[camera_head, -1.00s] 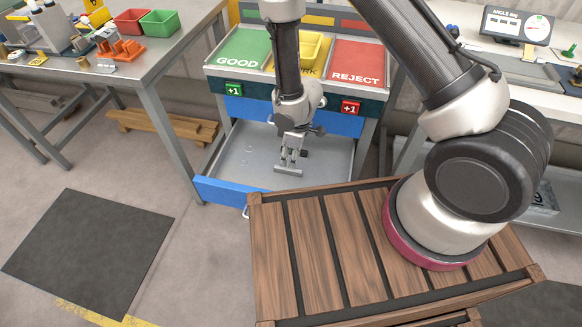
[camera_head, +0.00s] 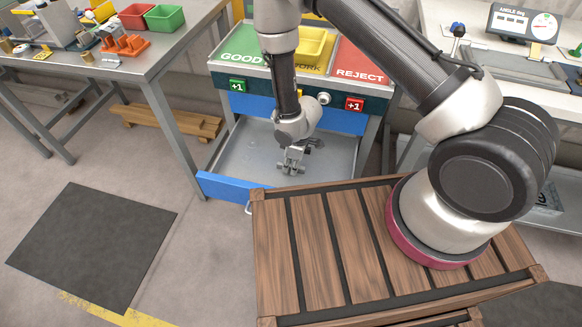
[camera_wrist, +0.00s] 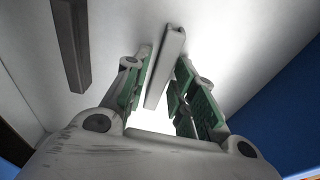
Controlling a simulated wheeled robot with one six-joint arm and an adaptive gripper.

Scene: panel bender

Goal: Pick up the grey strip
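In the wrist view a light grey strip (camera_wrist: 165,62) lies between the two green-padded fingers of my gripper (camera_wrist: 160,88). The fingers are apart, and I see no clear clamping on the strip. A second, darker grey bar (camera_wrist: 72,45) lies to the left, outside the fingers. In the head view my gripper (camera_head: 291,166) points down low inside the open drawer (camera_head: 238,155). There the strip cannot be made out clearly behind the fingers.
A slatted wooden top (camera_head: 320,240) is close in front. The drawer floor at left looks clear.

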